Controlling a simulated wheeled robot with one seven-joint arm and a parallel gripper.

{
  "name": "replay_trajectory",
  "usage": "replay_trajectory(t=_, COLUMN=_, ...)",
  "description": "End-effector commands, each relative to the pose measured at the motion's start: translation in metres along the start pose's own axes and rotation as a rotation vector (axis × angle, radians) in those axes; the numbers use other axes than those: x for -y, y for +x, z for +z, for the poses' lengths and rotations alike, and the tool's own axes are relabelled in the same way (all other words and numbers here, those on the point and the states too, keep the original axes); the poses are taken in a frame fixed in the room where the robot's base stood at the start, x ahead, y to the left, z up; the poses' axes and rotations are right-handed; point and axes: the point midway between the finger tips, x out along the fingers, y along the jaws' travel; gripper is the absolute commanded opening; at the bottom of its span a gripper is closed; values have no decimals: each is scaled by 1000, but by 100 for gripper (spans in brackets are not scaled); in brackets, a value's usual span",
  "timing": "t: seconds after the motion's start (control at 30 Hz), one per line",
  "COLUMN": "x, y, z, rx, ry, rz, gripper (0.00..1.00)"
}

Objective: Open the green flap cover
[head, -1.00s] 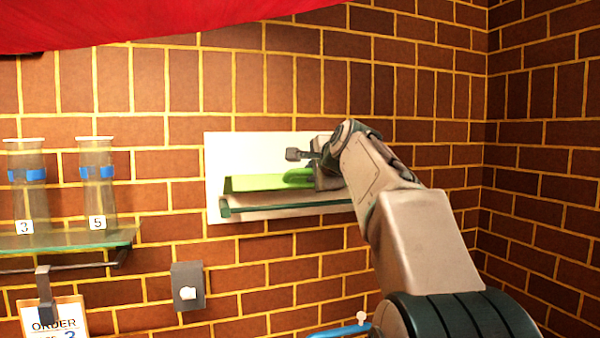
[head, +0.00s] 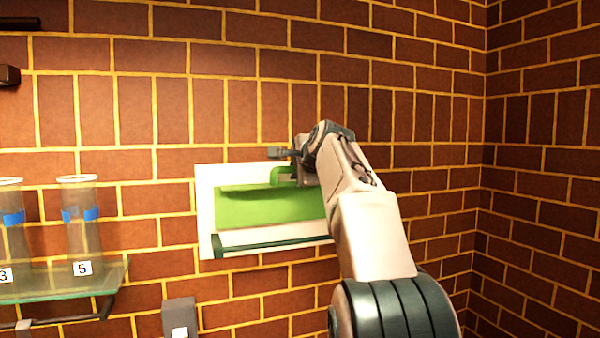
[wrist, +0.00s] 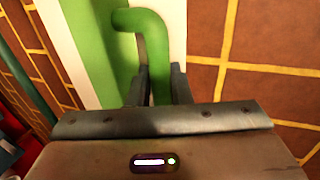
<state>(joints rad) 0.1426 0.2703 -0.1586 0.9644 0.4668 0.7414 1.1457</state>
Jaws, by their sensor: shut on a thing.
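The green flap cover (head: 265,208) is set in a white frame (head: 206,215) on the brick wall, and its broad face shows in the head view. A green bent handle (head: 282,172) sits at its upper right. My gripper (head: 294,166) is at this handle. In the wrist view the two dark fingers (wrist: 160,88) are closed around the green handle (wrist: 150,28), with the flap's green face (wrist: 85,35) to the left. My arm hides the right end of the flap and frame. How far the flap is tilted from the wall is hard to tell.
A dark green ledge (head: 270,242) runs along the frame's bottom. A glass shelf (head: 110,280) with clear vases (head: 80,232) is at the left. A grey wall box (head: 180,315) is below the frame. The right-hand wall is bare.

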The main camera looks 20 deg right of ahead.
Motion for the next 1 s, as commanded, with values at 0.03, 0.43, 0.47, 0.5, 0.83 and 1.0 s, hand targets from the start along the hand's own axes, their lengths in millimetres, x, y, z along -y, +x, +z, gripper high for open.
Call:
replay_trajectory(t=0.03, x=3, y=3, z=0, rx=-2, ry=-4, rz=-2, gripper=0)
replay_trajectory(t=0.43, x=8, y=11, z=0, rx=0, ry=-1, rz=-2, gripper=0)
replay_trajectory(t=0.47, x=8, y=11, z=0, rx=0, ry=-1, rz=-2, gripper=0)
replay_trajectory(t=0.5, x=8, y=11, z=0, rx=0, ry=-1, rz=-2, gripper=0)
replay_trajectory(t=0.83, x=8, y=11, z=-1, rx=-1, ry=0, rz=-2, gripper=25)
replay_trajectory(t=1.0, x=8, y=11, z=-1, rx=-1, ry=0, rz=-1, gripper=25)
